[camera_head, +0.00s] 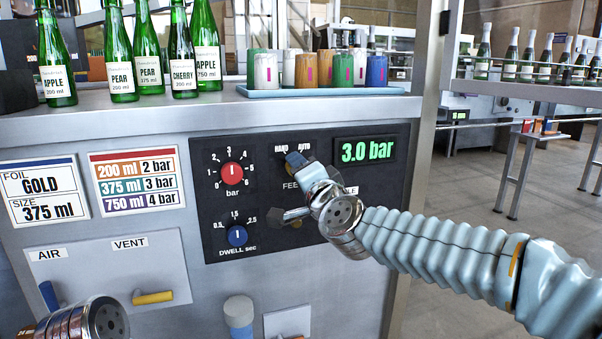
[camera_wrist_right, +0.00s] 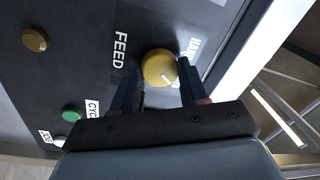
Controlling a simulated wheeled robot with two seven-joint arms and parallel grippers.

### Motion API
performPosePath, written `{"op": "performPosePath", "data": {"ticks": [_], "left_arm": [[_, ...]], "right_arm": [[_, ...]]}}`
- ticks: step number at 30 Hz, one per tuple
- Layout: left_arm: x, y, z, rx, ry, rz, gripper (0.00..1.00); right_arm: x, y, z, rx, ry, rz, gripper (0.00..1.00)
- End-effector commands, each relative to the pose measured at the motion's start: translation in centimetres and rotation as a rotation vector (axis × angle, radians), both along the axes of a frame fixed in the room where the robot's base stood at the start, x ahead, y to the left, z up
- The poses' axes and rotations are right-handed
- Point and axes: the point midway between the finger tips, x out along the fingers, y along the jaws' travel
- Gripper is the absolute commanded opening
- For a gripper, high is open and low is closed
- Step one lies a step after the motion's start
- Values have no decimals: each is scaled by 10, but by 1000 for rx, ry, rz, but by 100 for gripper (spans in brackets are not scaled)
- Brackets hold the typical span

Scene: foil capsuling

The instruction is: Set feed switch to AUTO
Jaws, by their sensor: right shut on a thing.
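The feed switch is a yellow round knob (camera_wrist_right: 158,66) with a white pointer mark, beside the FEED label in the right wrist view. The mark slants to the lower right in that view, away from the HAND label (camera_wrist_right: 193,48). The AUTO label (camera_head: 304,148) shows in the head view, above right of the knob. My right gripper (camera_wrist_right: 160,88) has its two dark blue fingers on either side of the knob, shut on it. In the head view its blue fingertips (camera_head: 296,160) cover most of the knob. Of my left arm only a wrist part shows at the lower left.
A red pressure dial (camera_head: 232,174) and a blue dwell dial (camera_head: 237,235) sit left of the switch. The display (camera_head: 366,151) reads 3.0 bar. A green button (camera_wrist_right: 71,115) is nearby. Bottles and a blue tray (camera_head: 320,93) of capsules stand on the ledge above.

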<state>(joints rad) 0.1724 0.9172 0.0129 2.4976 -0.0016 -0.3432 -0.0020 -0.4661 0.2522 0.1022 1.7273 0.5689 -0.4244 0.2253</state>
Motion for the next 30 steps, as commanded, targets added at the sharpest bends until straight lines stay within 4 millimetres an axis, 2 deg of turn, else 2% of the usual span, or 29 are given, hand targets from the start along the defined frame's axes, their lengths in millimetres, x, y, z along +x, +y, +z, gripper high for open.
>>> {"op": "performPosePath", "data": {"ticks": [8, 9, 13, 23, 26, 30], "left_arm": [[0, 0, 0, 0, 0, 0, 70], [0, 0, 0, 0, 0, 0, 70], [0, 0, 0, 0, 0, 0, 70], [0, 0, 0, 0, 0, 0, 70], [0, 0, -1, 0, 0, 0, 70], [0, 0, -3, 0, -1, 0, 70]], "right_arm": [[0, -1, 0, 2, 1, -1, 13], [0, -1, 0, 2, 1, -1, 50], [0, 0, 0, 1, 1, -1, 69], [-3, -1, 0, 0, 0, -1, 69], [-14, -5, 0, 1, -1, 0, 69], [-44, -16, -2, 2, -2, -1, 69]]}}
